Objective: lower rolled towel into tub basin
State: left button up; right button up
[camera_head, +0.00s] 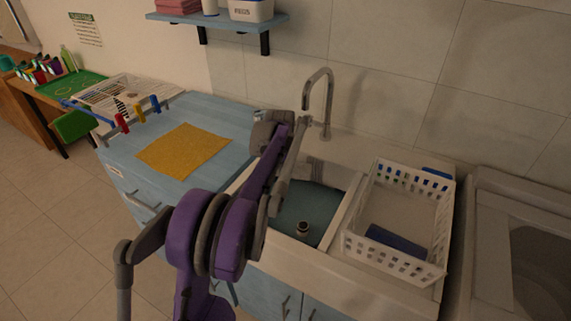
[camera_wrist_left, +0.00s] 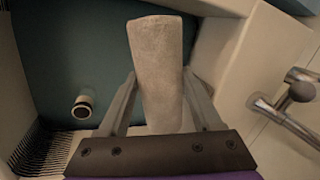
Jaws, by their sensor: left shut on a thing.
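My left gripper (camera_wrist_left: 160,100) is shut on a rolled towel (camera_wrist_left: 156,55), a pale grey-beige roll pointing away from the wrist between the fingers. In the left wrist view the towel is in front of the dark teal tub basin (camera_wrist_left: 60,45), with the drain (camera_wrist_left: 84,106) to its left. The head view shows the basin (camera_head: 325,207) right of my purple left arm, which hides part of it. The towel is not clearly visible there, and its height above the basin floor cannot be told. My right gripper is not in view.
A tap (camera_head: 327,95) stands behind the basin. A white basket (camera_head: 357,247) with a dark blue item inside stands right of it. A yellow cloth (camera_head: 184,150) lies on the blue counter to the left. A shelf (camera_head: 220,20) hangs above.

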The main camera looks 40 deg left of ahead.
pick_arm(q)
notch_tip(320, 180, down, 14)
jog(key=b, duration=0.7)
jog(key=shift+r, duration=0.1)
jog(key=o, duration=1.6)
jog(key=shift+c, duration=0.2)
jog(key=shift+r, duration=0.1)
jog(key=p+v, duration=0.1)
jog(key=v, duration=0.9)
jog(key=shift+r+p, duration=0.3)
jog(key=shift+p, duration=0.05)
